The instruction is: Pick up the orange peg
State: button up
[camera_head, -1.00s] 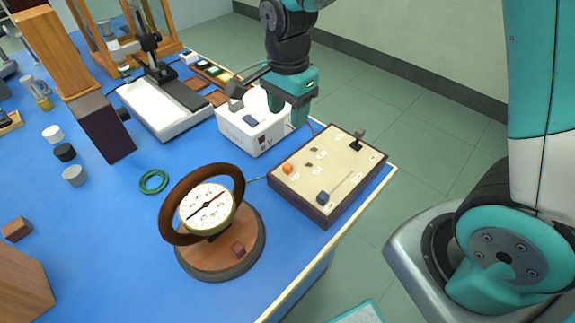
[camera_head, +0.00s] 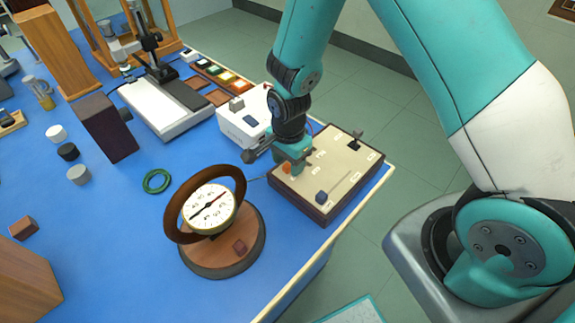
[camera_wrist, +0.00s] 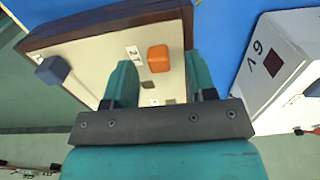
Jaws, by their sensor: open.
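The orange peg (camera_head: 286,168) stands on the cream top of a dark-sided board (camera_head: 310,185) near the table's right edge. In the wrist view the orange peg (camera_wrist: 158,58) shows between my two fingertips, with a gap on each side. My gripper (camera_head: 294,162) is low over the left part of the board, and it also shows in the wrist view (camera_wrist: 159,66). It is open and holds nothing. I cannot tell whether the fingertips are level with the peg or still above it. The head view shows the peg partly hidden by my gripper.
A blue peg (camera_head: 321,197) and a small black lever (camera_head: 356,144) stand on the same board. A white box (camera_head: 240,122) is close behind my gripper. A round dial on a wooden base (camera_head: 222,250) stands to the left. A green ring (camera_head: 157,181) lies on the blue table.

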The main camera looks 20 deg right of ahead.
jog(key=shift+f, duration=0.3)
grip_shut()
